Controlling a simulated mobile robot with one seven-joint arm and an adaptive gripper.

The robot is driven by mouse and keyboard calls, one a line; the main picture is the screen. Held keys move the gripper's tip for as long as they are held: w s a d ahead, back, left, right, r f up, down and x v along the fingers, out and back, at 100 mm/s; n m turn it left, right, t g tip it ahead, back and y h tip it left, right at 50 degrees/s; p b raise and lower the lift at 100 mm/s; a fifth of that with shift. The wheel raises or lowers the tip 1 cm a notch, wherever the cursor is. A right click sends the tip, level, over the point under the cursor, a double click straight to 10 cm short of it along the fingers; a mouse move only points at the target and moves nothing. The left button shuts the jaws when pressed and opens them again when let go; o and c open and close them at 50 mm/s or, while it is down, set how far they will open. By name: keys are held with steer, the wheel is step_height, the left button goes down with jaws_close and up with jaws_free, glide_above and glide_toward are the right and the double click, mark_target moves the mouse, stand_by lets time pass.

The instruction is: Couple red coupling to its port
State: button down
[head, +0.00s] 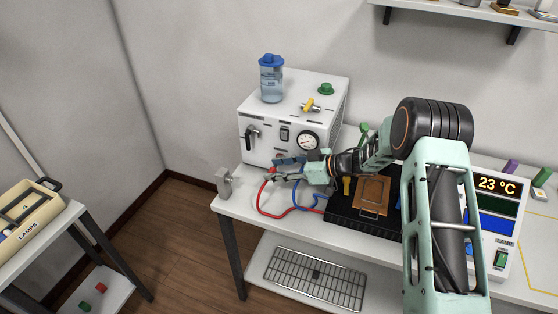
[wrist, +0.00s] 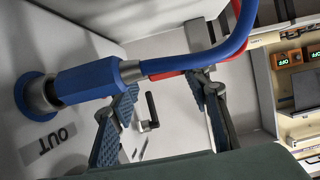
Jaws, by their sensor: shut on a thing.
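The white machine (head: 268,140) stands on the bench with a gauge, a lever and ports on its front. My gripper (head: 284,169) is at the lower front of the machine. In the wrist view its two fingers (wrist: 164,88) are apart, with the hoses crossing by their tips. The blue coupling (wrist: 88,80) sits against a blue-ringed port (wrist: 35,97) marked OUT. A red hose (wrist: 240,25) runs beside and behind the blue hose (wrist: 205,55). The red coupling is hidden behind these parts, so its fit to its port cannot be told.
The red hose loop (head: 262,195) and blue hose loop (head: 290,209) hang over the bench. A black plate (head: 345,213) lies to the right, and a grey metal block (head: 223,182) stands at the bench's left corner. A blue-capped bottle (head: 271,80) stands on the machine.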

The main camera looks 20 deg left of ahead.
steer(key=shift+w, duration=0.55)
steer(key=shift+s, duration=0.2)
steer(key=shift+s, duration=0.4)
stand_by(0.6)
